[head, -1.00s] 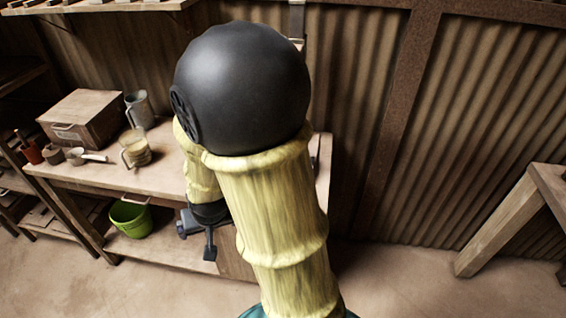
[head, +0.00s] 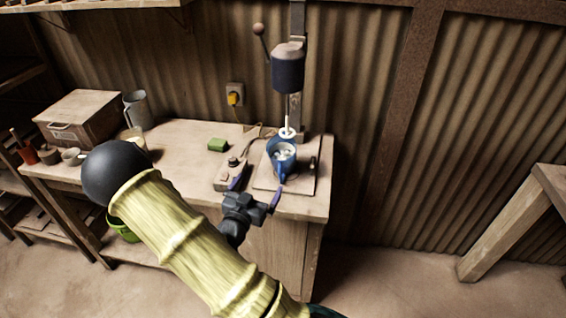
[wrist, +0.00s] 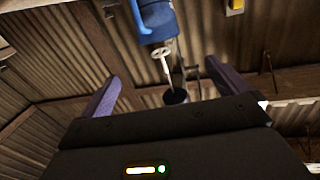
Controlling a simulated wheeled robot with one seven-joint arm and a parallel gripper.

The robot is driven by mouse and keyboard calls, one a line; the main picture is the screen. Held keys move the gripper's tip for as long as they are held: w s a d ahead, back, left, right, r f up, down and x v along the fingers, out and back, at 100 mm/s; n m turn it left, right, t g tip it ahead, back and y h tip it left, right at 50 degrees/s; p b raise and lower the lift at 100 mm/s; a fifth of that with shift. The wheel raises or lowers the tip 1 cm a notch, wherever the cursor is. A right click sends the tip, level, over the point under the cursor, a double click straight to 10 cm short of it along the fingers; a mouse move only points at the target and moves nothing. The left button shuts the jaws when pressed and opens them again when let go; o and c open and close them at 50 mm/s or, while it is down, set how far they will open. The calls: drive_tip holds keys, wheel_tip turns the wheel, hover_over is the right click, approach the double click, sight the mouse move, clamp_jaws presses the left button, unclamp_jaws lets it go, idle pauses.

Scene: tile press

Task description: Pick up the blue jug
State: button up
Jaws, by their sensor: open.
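The blue jug (head: 283,165) stands upright on a flat board at the right end of the bench, with pale stuff inside. A blue handle shows on its front side. In the wrist view the jug (wrist: 158,20) is at the top edge, partly cut off, with its handle left of it. My gripper (head: 257,187) is open and empty in front of the jug, at the bench's front edge. Its two purple fingers are apart, and the jug is beyond them. The fingers also show in the wrist view (wrist: 162,86).
A mixer head (head: 288,70) on a post hangs above the jug, its white rod (head: 287,132) reaching down to the jug's mouth. A control box (head: 229,172) and green block (head: 218,145) lie left of it. A grey jug (head: 138,110) and wooden box (head: 85,118) stand farther left.

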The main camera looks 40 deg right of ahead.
drive_tip(key=p, duration=0.3)
approach(286, 140)
drive_tip(key=shift+s+a, duration=0.25)
drive_tip(key=shift+a, duration=0.3)
drive_tip(key=p+x, duration=0.2)
drive_tip(key=x, duration=0.3)
drive_tip(key=shift+d, duration=0.15)
drive_tip(key=shift+c, duration=0.2)
drive_tip(key=c, duration=1.8)
